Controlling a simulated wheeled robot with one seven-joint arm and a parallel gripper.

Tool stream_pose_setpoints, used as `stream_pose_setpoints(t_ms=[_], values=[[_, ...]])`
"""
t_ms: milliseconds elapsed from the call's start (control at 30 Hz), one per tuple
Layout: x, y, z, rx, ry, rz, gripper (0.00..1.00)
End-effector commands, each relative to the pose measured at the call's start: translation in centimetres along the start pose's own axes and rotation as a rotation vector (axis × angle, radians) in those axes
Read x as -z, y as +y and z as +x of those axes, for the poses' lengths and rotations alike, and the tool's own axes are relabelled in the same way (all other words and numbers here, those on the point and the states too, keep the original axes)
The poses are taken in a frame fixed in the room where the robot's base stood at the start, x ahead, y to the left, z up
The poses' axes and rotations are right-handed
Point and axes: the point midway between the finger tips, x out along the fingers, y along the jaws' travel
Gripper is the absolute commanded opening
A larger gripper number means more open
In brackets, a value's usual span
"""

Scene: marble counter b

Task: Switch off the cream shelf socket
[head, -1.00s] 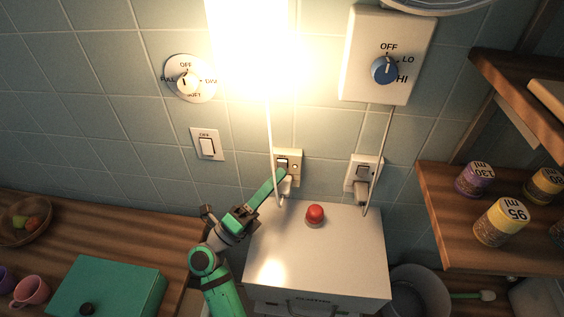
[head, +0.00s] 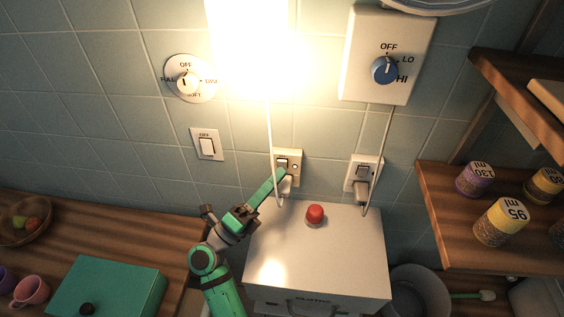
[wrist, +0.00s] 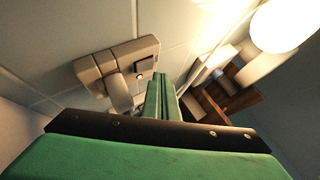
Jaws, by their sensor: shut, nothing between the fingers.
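The cream socket (head: 295,161) is on the tiled wall above the white box, with a plug and a cord in its lower part. It also shows in the wrist view (wrist: 92,72), with its dark rocker switch (wrist: 145,65) and the plug (wrist: 119,92). My gripper (head: 279,176) is shut and empty. Its green fingertips are at the socket's lower left, close to the switch; I cannot tell whether they touch it. In the wrist view the fingers (wrist: 161,83) point up just right of the plug and the switch. The lamp above the socket glows brightly.
A second socket (head: 363,172) with a plug is to the right. A wall switch (head: 207,144) and a round dial (head: 190,78) are to the left. The white box (head: 320,250) with a red button (head: 315,213) stands below. A wooden shelf (head: 440,225) with jars is at right.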

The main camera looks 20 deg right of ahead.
Motion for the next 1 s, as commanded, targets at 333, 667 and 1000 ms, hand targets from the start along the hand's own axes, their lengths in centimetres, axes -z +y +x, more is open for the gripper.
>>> stream_pose_setpoints(t_ms=[333,667,1000], values=[[-0.36,0.34,0.46,0.0,0.0,0.0,0.0],[-0.41,0.37,0.52,0.0,0.0,0.0,0.0],[-0.59,0.52,0.77,0.0,0.0,0.001,0.0]])
